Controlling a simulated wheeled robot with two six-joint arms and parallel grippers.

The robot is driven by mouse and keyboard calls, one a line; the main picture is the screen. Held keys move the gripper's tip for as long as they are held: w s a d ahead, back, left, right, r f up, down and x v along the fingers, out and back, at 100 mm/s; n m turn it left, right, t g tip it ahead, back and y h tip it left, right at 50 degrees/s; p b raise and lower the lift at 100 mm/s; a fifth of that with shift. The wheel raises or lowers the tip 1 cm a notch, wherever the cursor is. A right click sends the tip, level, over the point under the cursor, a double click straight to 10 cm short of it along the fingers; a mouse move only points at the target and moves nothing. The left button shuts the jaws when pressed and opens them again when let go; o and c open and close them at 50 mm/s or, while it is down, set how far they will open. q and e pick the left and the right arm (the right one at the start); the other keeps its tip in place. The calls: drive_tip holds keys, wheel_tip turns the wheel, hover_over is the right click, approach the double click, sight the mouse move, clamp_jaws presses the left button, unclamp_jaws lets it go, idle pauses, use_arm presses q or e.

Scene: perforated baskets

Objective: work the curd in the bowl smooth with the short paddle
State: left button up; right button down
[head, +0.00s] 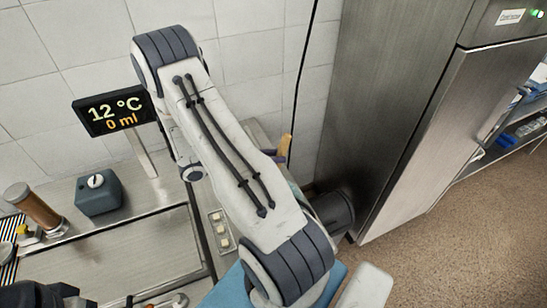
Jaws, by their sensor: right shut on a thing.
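My right arm fills the middle of the head view and hides most of what lies behind it. My right gripper (274,151) is mostly hidden behind the arm. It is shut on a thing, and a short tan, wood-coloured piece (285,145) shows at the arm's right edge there. I cannot tell for sure that this piece is the short paddle. The bowl and the curd cannot be made out. My left gripper is not clearly seen.
A display (115,111) reading 12 °C and 0 ml stands on a post by the tiled wall. A dark grey box (99,194) and a brown cylinder (33,207) stand on the steel counter (140,208). A tall steel cabinet (390,110) is at right, with open floor beside it.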

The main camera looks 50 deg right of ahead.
sight(282, 141)
drive_tip(key=shift+r+p, duration=2.1)
drive_tip(key=shift+r, duration=0.9)
drive_tip(key=shift+f, duration=0.15)
wheel_tip(282, 141, down, 9)
drive_tip(key=b, duration=0.7)
drive_tip(key=shift+r, duration=0.2)
drive_tip(key=shift+s, duration=0.1)
